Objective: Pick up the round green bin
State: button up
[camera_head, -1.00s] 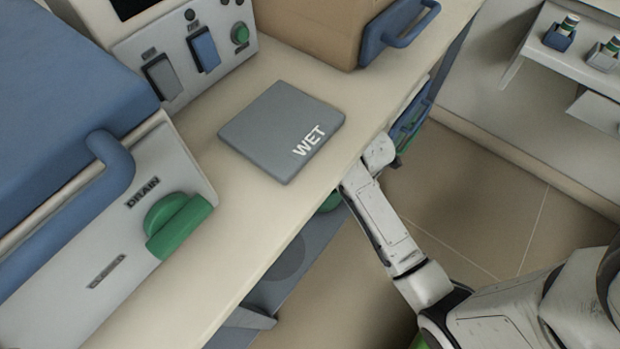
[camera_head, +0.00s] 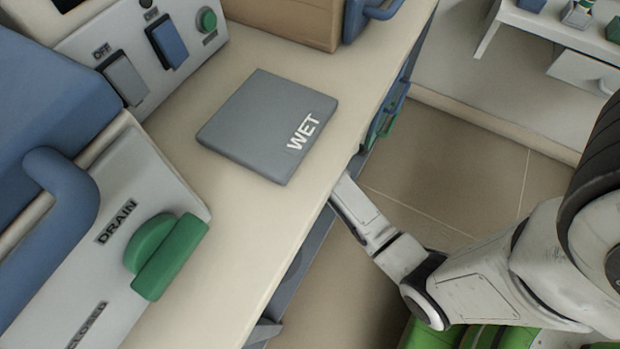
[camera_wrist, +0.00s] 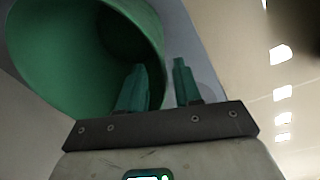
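The round green bin (camera_wrist: 60,62) shows in the wrist view at upper left, its dark round mouth facing the camera. My gripper (camera_wrist: 159,65) is open, with two teal fingers pointing up. The left finger overlaps the bin's mouth and the right finger is just outside its right rim, so the rim's wall lies between them. I cannot tell whether either finger touches it. In the head view my forearm runs in under the bench's edge, and the gripper and bin are hidden there.
The cream bench top (camera_head: 245,222) overhangs my arm. On it are a grey WET pad (camera_head: 262,125), a green DRAIN lever (camera_head: 165,255) and a blue-handled appliance (camera_head: 60,185). A blue and green fixture (camera_head: 387,118) is on the bench's side. Tiled floor (camera_head: 440,165) lies right.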

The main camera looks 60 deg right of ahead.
jog(key=f+b, duration=0.1)
jog(key=f, duration=0.3)
jog(key=shift+w+d+b, duration=0.15)
jog(key=shift+d+b, duration=0.05)
jog(key=shift+b, duration=0.15)
jog(key=shift+r, duration=0.1)
grip_shut()
dwell(0.9)
